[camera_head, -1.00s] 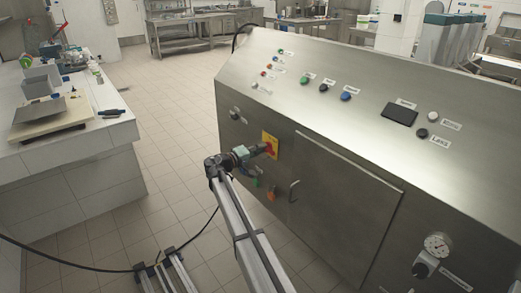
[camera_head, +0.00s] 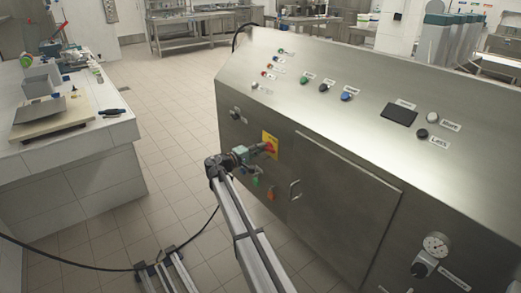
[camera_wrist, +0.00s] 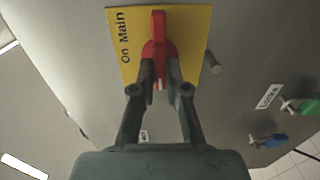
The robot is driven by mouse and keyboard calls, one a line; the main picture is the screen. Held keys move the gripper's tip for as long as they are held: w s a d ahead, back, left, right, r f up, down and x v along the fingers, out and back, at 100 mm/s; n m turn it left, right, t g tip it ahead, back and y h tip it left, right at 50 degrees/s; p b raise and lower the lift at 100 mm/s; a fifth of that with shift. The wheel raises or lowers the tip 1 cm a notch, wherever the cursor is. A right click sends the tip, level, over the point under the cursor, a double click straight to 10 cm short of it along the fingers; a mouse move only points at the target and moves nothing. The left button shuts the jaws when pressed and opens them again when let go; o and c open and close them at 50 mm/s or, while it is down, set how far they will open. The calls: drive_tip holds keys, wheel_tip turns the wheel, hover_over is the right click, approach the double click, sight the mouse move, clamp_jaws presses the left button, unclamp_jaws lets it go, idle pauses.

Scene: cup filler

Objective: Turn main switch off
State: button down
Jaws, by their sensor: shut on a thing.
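The main switch is a red handle (camera_wrist: 158,34) on a yellow plate (camera_wrist: 190,32) that reads "On" and "Main" in the wrist view. The plate (camera_head: 271,138) is on the front of the steel machine in the head view. My gripper (camera_wrist: 160,74) has one finger on each side of the lower part of the red handle and is shut on it. In the head view my gripper (camera_head: 260,150) reaches the plate from the left and covers part of the switch.
The steel machine (camera_head: 345,200) fills the right side, with a door and handle (camera_head: 294,189) right of the switch. A white counter (camera_head: 75,150) stands left, with open floor between.

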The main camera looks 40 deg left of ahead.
drive_tip(key=c, duration=1.2)
unclamp_jaws()
drive_tip(key=v, duration=1.2)
drive_tip(key=shift+f, duration=0.1)
